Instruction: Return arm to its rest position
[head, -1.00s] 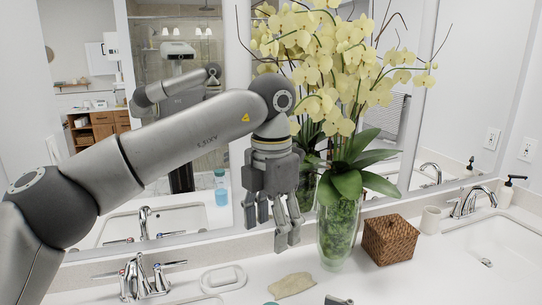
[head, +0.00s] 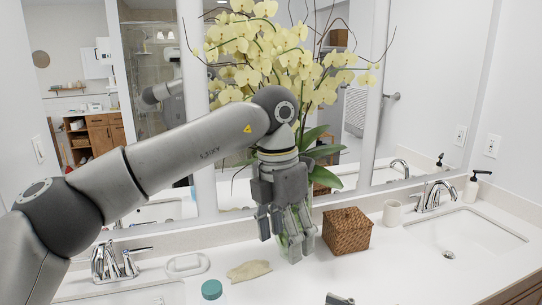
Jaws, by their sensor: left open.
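My left arm comes in from the left and reaches across the counter. My left gripper (head: 284,232) hangs at its end with the fingers pointing down, open and empty. It is in front of the glass vase of yellow orchids (head: 278,58) and hides most of the vase. I cannot tell whether the fingers touch the vase. A small dark grey part at the bottom edge may belong to my right gripper, but too little shows to be sure.
A woven brown box (head: 346,231) stands just right of the gripper. A tan cloth (head: 249,270), a white soap dish (head: 187,264) and a teal-capped bottle (head: 212,290) lie in front. A white cup (head: 392,212), faucet (head: 434,196) and right sink (head: 465,232) are farther right.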

